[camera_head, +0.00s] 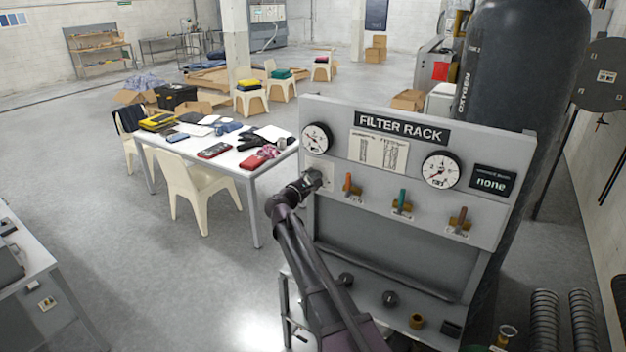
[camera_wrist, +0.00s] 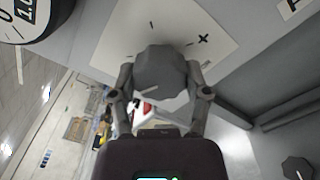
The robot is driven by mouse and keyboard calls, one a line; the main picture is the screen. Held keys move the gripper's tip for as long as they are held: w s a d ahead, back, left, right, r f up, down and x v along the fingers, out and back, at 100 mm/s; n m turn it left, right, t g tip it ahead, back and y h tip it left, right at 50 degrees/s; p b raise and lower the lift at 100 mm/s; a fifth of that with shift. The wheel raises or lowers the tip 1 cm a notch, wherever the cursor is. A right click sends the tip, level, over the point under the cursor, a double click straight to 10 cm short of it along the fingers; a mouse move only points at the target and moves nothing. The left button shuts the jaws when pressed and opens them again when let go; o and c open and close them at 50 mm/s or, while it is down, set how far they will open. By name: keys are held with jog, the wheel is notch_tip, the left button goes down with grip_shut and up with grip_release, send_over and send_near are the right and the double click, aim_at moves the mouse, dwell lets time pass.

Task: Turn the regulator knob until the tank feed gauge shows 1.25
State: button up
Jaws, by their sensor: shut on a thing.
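The regulator knob (camera_wrist: 160,72) is a grey faceted knob on a pale plate with tick marks and a plus sign. My gripper (camera_wrist: 160,90) is shut on it, one finger on each side. In the head view my gripper (camera_head: 309,182) is at the left of the filter rack panel and hides most of the knob. A round white gauge (camera_head: 317,138) is just above it. A second gauge (camera_head: 441,170) is at the panel's right. Their needle readings are too small to tell. Part of a gauge (camera_wrist: 22,18) shows at the wrist view's upper left corner.
Three valve levers, orange (camera_head: 348,183), green (camera_head: 402,199) and brown (camera_head: 461,215), stick out right of the knob. A small display (camera_head: 492,181) reads "none". A dark oxygen tank (camera_head: 520,70) stands behind the rack. A cluttered table (camera_head: 250,172) is at left.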

jog(key=shift+m, duration=0.8)
jog(key=o, duration=1.1)
jog(key=shift+w, duration=0.1)
jog(key=shift+o, duration=0.2)
jog(key=v, duration=1.2)
jog(key=shift+f, duration=0.1)
